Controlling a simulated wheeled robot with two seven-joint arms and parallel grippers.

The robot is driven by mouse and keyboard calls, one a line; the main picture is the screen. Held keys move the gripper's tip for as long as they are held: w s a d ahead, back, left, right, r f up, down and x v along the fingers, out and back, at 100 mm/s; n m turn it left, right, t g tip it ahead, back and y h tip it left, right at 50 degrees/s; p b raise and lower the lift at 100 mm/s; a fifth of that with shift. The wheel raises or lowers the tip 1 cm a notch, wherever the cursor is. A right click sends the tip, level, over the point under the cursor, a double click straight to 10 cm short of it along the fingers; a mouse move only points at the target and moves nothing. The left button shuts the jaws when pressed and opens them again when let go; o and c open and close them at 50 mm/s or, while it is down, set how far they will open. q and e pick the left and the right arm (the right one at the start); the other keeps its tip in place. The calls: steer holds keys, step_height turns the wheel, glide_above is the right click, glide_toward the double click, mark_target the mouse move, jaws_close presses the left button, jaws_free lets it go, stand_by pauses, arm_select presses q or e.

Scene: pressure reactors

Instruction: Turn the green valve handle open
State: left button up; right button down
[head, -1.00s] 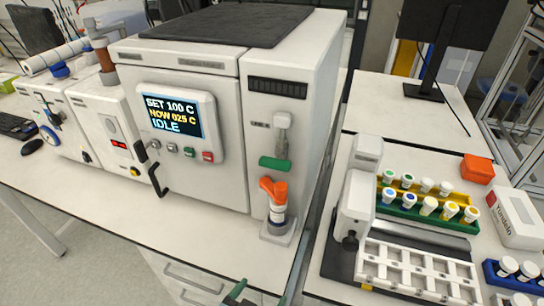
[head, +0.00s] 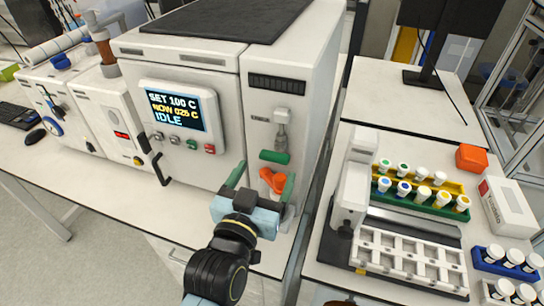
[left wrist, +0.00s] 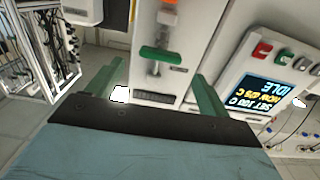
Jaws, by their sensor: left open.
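The green valve handle (head: 275,157) is a short horizontal bar on the narrow right front panel of the white reactor (head: 205,95), below a grey metal stem. My left gripper (head: 264,176) is open in front of this panel, its green fingers apart and a little below the handle in the head view. In the left wrist view the green handle (left wrist: 161,54) shows between the two spread fingers (left wrist: 157,74), beyond their tips; no contact is visible. My right gripper is not in view.
An orange-topped part (head: 272,181) sits just below the handle, partly hidden by my left gripper. A black door handle (head: 152,160) juts out to the left. The display (head: 176,110) reads IDLE. Vial racks (head: 425,190) and a white tray (head: 410,260) stand on the right bench.

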mark_target(272, 159)
arm_select(q)
steer(key=x, duration=0.5)
steer(key=shift+w, duration=0.1)
steer(key=c, duration=1)
steer(key=shift+p, duration=0.3)
